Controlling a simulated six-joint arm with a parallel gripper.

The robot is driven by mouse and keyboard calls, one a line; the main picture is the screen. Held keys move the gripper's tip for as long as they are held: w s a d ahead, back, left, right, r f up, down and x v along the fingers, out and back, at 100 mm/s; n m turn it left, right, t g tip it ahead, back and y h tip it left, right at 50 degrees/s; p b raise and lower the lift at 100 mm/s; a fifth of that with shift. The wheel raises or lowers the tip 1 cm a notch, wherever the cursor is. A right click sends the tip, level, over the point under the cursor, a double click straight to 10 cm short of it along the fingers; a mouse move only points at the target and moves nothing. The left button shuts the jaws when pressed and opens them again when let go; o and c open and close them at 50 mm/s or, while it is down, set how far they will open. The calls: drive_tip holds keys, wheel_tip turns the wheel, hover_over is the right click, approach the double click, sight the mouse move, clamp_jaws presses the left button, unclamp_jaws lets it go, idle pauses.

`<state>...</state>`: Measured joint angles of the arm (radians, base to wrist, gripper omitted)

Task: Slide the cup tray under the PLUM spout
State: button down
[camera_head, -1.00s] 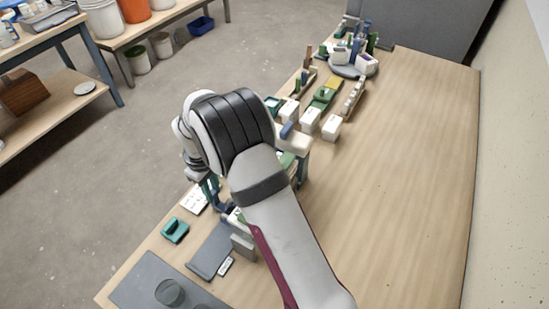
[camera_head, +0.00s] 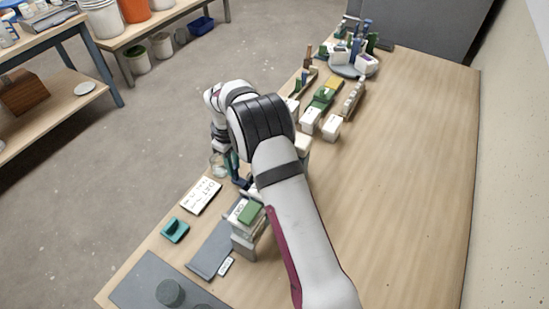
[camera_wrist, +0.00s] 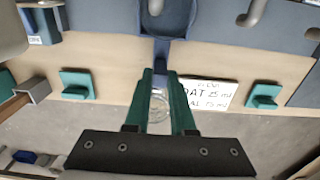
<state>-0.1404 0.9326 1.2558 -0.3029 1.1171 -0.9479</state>
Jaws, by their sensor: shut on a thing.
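In the wrist view, my gripper (camera_wrist: 162,73) has two teal fingers, closed around the blue handle (camera_wrist: 162,50) of what looks like the cup tray (camera_wrist: 168,36). The tray's dark recessed top shows at the upper middle, with a pale curved spout (camera_wrist: 155,7) over it. Other spouts (camera_wrist: 252,12) show to the right. I cannot read which spout is PLUM. In the head view, my arm hides most of the tray; a bit of blue (camera_head: 238,172) shows by my gripper. No cup can be made out clearly on the tray.
A clear glass (camera_head: 217,165) stands near the bench's left edge. A white written card (camera_head: 200,196) lies nearby. A teal block (camera_head: 175,230) and a grey plate with a dark cylinder (camera_head: 170,292) are nearer the front. The bench's right side is clear.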

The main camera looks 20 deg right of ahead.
drive_tip(key=shift+w+d, duration=0.1)
drive_tip(key=shift+w, duration=0.1)
idle(0.3)
drive_tip(key=shift+w+d, duration=0.2)
drive_tip(key=shift+d, duration=0.05)
drive_tip(key=c, duration=0.8)
unclamp_jaws()
drive_tip(key=shift+c, duration=0.2)
drive_tip(key=shift+r, duration=0.15)
wheel_tip(320, 180, up, 7)
